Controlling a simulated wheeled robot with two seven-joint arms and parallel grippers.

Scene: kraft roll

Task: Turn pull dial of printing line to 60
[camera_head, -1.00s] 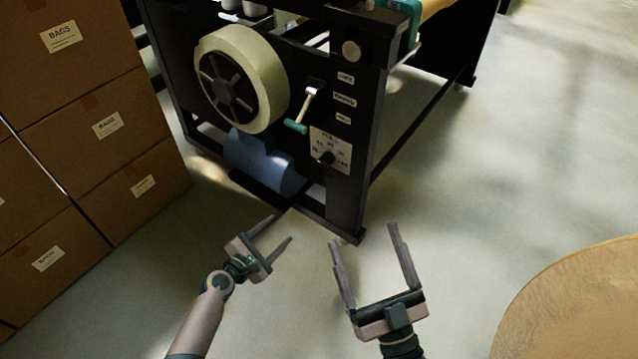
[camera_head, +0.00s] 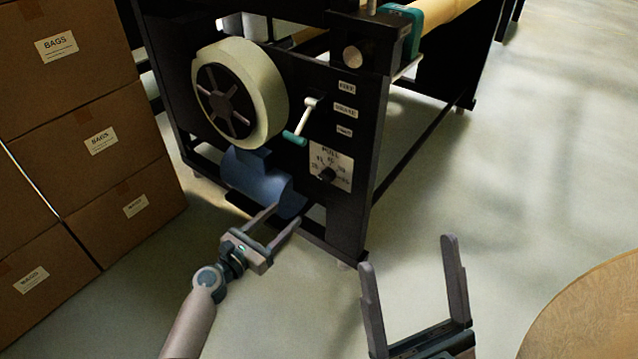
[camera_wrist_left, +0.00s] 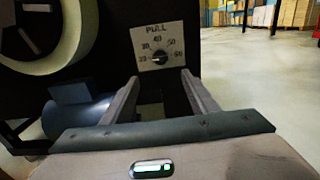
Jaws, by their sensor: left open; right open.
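The pull dial (camera_head: 327,174) is a small black knob on a white plate (camera_head: 343,161) marked PULL, low on the black front panel of the printing line (camera_head: 310,75). In the left wrist view the dial (camera_wrist_left: 159,58) shows just beyond the fingertips, with numbers around it, 40 at the top; its pointer setting is too small to read. My left gripper (camera_head: 287,212) is open and empty, below and left of the dial, apart from it. It also shows in the left wrist view (camera_wrist_left: 160,85). My right gripper (camera_head: 405,252) is open and empty, lower right, away from the machine.
A large pale roll (camera_head: 268,95) and a blue motor-like part (camera_head: 262,180) are at left. Stacked cardboard boxes (camera_head: 75,90) stand far left. A round wooden top (camera_head: 590,315) is lower right.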

